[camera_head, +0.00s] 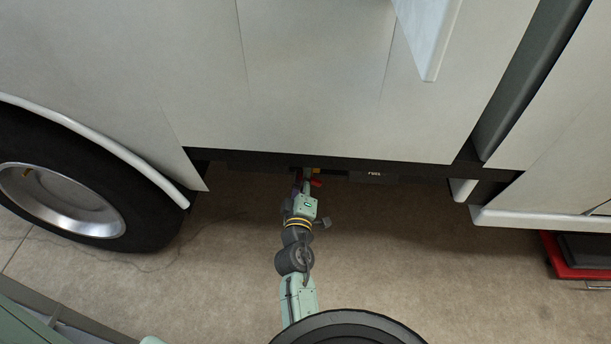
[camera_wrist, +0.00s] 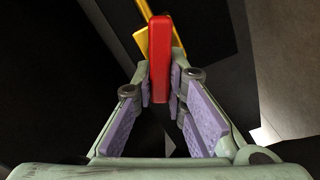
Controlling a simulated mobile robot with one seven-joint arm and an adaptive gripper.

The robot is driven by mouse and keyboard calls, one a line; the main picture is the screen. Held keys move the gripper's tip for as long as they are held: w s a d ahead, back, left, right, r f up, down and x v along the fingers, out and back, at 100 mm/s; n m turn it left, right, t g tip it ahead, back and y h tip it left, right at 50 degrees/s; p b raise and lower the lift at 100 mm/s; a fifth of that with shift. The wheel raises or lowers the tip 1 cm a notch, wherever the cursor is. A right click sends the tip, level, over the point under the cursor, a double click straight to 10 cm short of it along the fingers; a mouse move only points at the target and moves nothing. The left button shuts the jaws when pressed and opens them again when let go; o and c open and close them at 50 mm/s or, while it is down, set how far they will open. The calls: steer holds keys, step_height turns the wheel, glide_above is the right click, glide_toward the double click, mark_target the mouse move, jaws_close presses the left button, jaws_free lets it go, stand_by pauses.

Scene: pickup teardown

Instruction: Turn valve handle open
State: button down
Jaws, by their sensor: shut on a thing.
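The red valve handle (camera_wrist: 159,55) stands upright in the middle of the wrist view. It is between the fingertips of my gripper (camera_wrist: 160,90), which is shut on its lower part. A yellow part (camera_wrist: 142,40) shows just behind the handle. How far the valve is turned is too small to tell there.
The white truck body (camera_head: 310,80) hangs over the work spot, with a dark sill marked FUEL (camera_head: 374,174). A wheel (camera_head: 75,185) is at left. A red box (camera_head: 580,262) lies at right. The concrete floor (camera_head: 400,260) around my arm is clear.

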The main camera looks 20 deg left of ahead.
steer(key=n, duration=0.5)
steer(key=shift+f+p, duration=0.25)
steer(key=shift+p, duration=0.05)
stand_by(0.4)
steer(key=c, duration=1.6)
jaws_free()
steer(key=shift+f, duration=0.15)
